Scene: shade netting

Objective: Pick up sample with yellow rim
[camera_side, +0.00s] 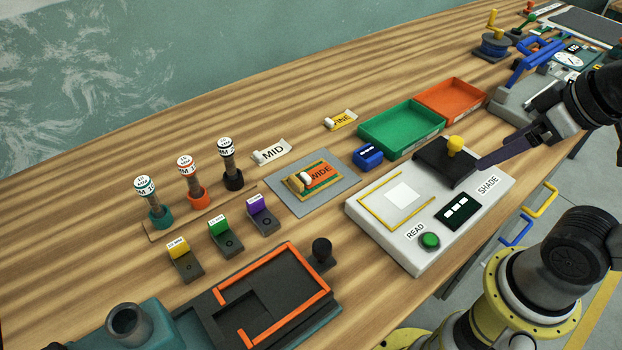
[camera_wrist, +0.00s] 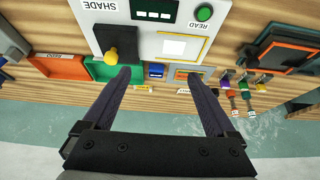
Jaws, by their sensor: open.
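A small yellow tag-like piece marked FINE (camera_side: 341,120) lies flat on the wood behind the blue block; it is tiny near the fingertips in the wrist view (camera_wrist: 144,88). An orange piece marked WIDE (camera_side: 320,171), with green and yellowish edges, lies on a grey mat (camera_side: 283,201). A white piece marked MID (camera_side: 271,152) lies behind it. I cannot tell for certain which has the yellow rim. My gripper (camera_wrist: 160,75) is open and empty, its fingers wide apart. In the side view my gripper (camera_side: 497,154) hangs over the right end of the white reader, apart from the pieces.
The white reader (camera_side: 408,243) has a yellow corner outline, a green button and a dark slide with a yellow knob (camera_side: 455,144). A green tray (camera_side: 400,127), an orange tray (camera_side: 450,98) and a blue block (camera_side: 367,157) stand behind. Capped tubes and coloured tags stand left.

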